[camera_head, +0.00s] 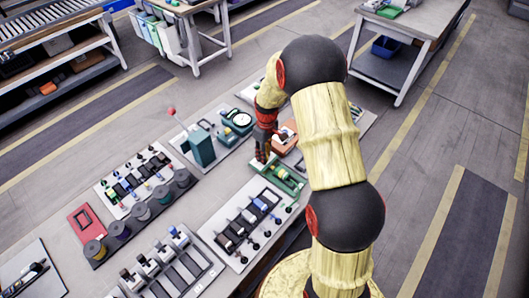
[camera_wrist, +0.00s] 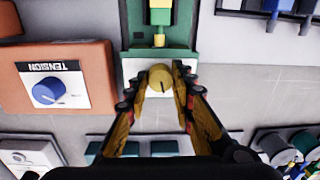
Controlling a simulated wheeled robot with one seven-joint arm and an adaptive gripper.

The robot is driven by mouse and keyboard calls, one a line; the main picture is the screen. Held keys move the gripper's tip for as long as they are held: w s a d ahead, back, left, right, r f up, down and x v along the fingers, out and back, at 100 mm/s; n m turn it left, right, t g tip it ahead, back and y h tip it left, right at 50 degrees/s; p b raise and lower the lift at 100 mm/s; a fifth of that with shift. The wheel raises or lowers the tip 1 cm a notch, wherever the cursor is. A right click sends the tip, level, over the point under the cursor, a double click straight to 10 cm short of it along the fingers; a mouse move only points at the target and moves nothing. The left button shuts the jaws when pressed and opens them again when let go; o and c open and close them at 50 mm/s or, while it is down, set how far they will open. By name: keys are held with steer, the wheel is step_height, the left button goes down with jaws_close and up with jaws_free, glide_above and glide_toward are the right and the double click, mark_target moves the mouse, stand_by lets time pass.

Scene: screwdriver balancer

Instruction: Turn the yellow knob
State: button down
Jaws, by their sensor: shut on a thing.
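The yellow knob (camera_wrist: 159,78) shows in the wrist view as a round knob with a dark mark on its face. It sits on a white plate (camera_wrist: 132,70) at the end of a green fixture (camera_wrist: 187,60). My gripper (camera_wrist: 160,82) has its two fingertips on either side of the knob and is shut on it. In the head view my gripper (camera_head: 263,150) points down over the green fixture (camera_head: 284,178). The knob itself is hard to make out there.
An orange box with a blue knob (camera_wrist: 47,91) labelled TENSION stands close to the left in the wrist view. A teal block (camera_head: 201,148) and a rack of tools (camera_head: 250,222) flank the fixture in the head view.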

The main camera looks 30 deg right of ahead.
steer(key=m+p, duration=0.2)
steer(key=m, duration=0.5)
steer(key=shift+r, duration=0.1)
steer(key=m+p, duration=0.1)
steer(key=m, duration=0.3)
steer(key=shift+t, duration=0.3)
steer(key=shift+m+p, duration=0.6)
steer(key=shift+m, duration=1.3)
steer(key=c, duration=1.5)
jaws_free()
steer(key=shift+s, duration=0.1)
step_height(320, 180, up, 12)
steer(key=shift+s+d, duration=0.15)
steer(key=shift+s, duration=0.05)
